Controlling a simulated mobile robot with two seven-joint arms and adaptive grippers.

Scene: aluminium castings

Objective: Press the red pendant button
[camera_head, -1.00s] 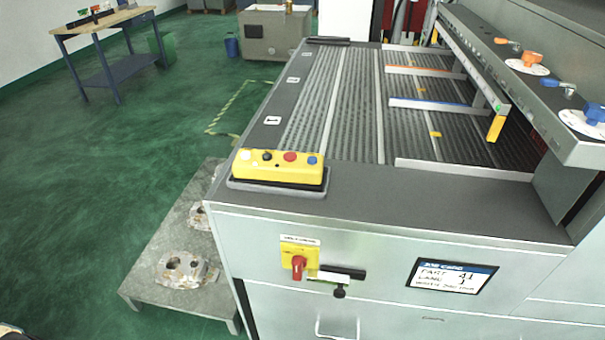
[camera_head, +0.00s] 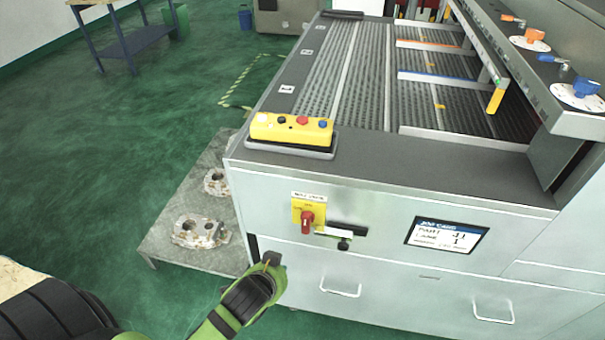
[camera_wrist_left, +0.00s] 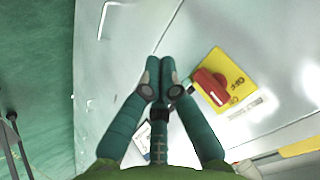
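The yellow pendant (camera_head: 272,132) lies in a dark tray on the near left corner of the machine's top. Its red button (camera_head: 302,121) faces up, between a black button and a blue button (camera_head: 322,124). My left gripper (camera_head: 272,259) is in front of the machine's front panel, below and left of the red rotary switch, well below the pendant. In the left wrist view its two fingertips (camera_wrist_left: 160,78) are together with nothing between them. My right gripper is in neither view.
A red rotary switch (camera_head: 307,221) on a yellow plate is on the front panel; it also shows in the left wrist view (camera_wrist_left: 211,86), right of the fingers. A label screen (camera_head: 447,235) is further right. Castings (camera_head: 200,231) lie on a low grey table left of the machine.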

